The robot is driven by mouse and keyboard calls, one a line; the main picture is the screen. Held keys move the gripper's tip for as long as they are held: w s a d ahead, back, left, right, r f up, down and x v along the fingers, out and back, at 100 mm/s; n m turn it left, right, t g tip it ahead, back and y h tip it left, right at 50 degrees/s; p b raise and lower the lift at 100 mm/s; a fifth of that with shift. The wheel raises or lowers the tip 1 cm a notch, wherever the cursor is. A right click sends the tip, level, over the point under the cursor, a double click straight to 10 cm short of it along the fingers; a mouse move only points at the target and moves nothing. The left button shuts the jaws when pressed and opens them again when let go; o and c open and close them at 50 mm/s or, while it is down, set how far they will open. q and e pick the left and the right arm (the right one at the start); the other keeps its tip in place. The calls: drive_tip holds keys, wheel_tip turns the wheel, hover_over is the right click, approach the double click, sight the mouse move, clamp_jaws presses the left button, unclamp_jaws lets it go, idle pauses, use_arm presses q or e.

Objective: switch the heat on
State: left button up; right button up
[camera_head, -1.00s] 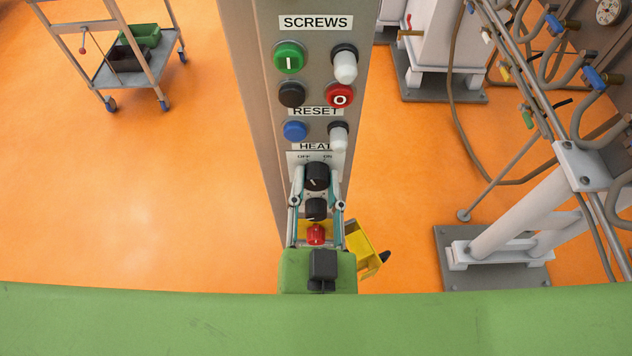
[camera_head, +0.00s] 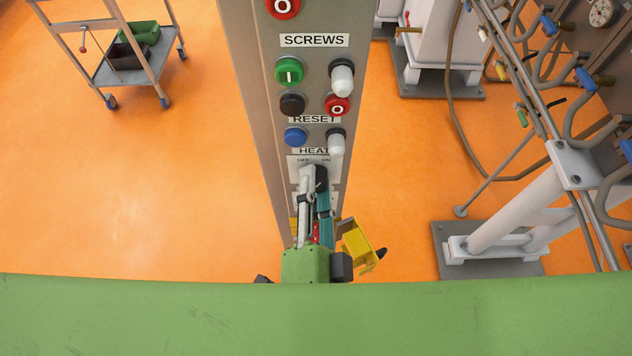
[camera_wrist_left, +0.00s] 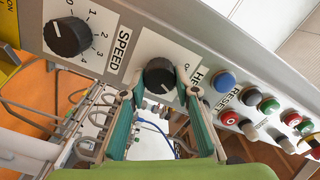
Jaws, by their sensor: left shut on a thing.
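The black HEAT knob (camera_head: 321,174) is on the grey control panel (camera_head: 262,110), below the HEAT label and the small OFF and ON marks. In the left wrist view the knob (camera_wrist_left: 160,76) sits between the fingertips of my left gripper (camera_wrist_left: 159,88). In the head view my left gripper (camera_head: 314,178) appears rolled, with its fingers overlapping and partly covering the knob. It is shut on the knob. I cannot tell surely where the knob's pointer stands. My right gripper is not in view.
The SPEED knob (camera_wrist_left: 67,37) is left of the HEAT knob in the left wrist view. Blue (camera_head: 295,136), black (camera_head: 292,103), green (camera_head: 289,71) and red (camera_head: 337,105) buttons sit above it in the head view. A yellow object (camera_head: 357,247) shows beside the panel.

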use_arm(q)
drive_tip(key=shift+m, duration=0.6)
drive_tip(key=o, duration=1.1)
drive_tip(key=shift+w, duration=0.1)
drive_tip(key=s, duration=0.7)
drive_tip(key=shift+s, duration=0.25)
drive_tip(key=shift+f, duration=0.1)
